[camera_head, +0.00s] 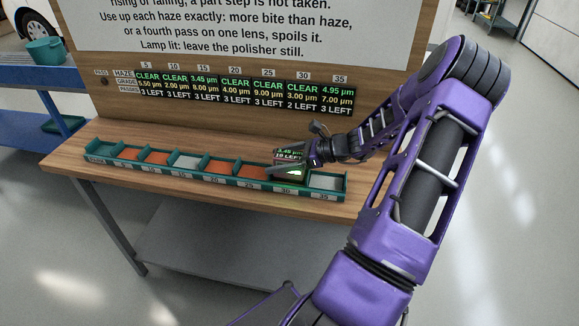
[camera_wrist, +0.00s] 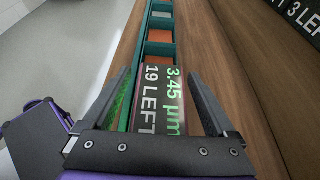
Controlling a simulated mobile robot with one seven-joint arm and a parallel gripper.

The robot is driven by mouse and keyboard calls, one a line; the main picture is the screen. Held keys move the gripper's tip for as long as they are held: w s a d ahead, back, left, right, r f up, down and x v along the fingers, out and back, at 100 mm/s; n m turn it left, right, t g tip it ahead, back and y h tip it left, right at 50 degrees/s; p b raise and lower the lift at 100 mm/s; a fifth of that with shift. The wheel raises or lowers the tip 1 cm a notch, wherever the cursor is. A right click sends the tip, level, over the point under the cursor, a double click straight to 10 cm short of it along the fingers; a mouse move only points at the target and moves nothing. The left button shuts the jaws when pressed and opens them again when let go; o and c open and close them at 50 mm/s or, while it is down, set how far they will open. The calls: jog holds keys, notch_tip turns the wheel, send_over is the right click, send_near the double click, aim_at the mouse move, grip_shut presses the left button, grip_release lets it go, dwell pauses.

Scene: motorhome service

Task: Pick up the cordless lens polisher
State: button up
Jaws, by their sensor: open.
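The cordless lens polisher (camera_head: 288,155) is a small dark block with a lit display reading 3.45 µm and 19 LEFT. It is at the compartment marked 30 of a long green tray (camera_head: 230,181); whether it rests there cannot be told. In the wrist view the polisher (camera_wrist: 158,98) lies between the two fingers of my gripper (camera_wrist: 160,85). The fingers are open, one on each side of it, and contact cannot be made out. In the head view my gripper (camera_head: 293,169) comes in from the right and hides part of the polisher and tray.
The tray sits along the wooden bench (camera_head: 190,197) and has orange or grey lens compartments. An upright board (camera_head: 235,90) behind shows readings, CLEAR for most columns. A blue stand (camera_head: 40,80) with a green pot (camera_head: 45,50) is at left. Floor is free at right.

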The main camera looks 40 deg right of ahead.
grip_shut()
dwell(0.3)
dwell(0.3)
